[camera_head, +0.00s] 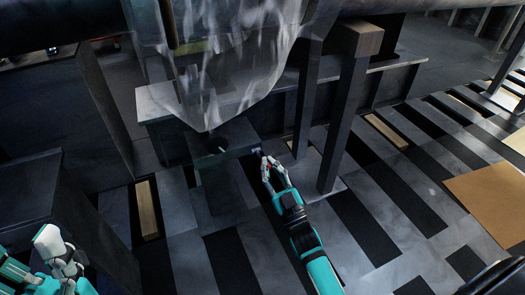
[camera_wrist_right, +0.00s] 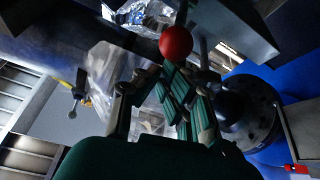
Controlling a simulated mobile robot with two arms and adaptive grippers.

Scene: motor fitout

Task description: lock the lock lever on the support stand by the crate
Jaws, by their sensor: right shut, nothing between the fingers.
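In the right wrist view a red ball knob (camera_wrist_right: 175,42), which looks like the end of the lock lever, shows just past the fingers of my right gripper (camera_wrist_right: 172,78). I cannot tell whether they touch. The gripper is shut and holds nothing. In the head view my right gripper (camera_head: 266,165) is beside the dark support stand (camera_head: 222,158), under the hanging clear wrap. The lever itself is hard to make out there, and its locked state cannot be told. My left gripper (camera_head: 60,250) is at the lower left, away from the stand; its fingers are unclear.
Clear plastic wrap (camera_head: 225,60) hangs over the stand. A dark post (camera_head: 345,110) rises just right of my right gripper. A grey bench (camera_head: 160,100) is behind. A flat brown panel (camera_head: 490,200) lies at the right. The striped floor at lower right is mostly open.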

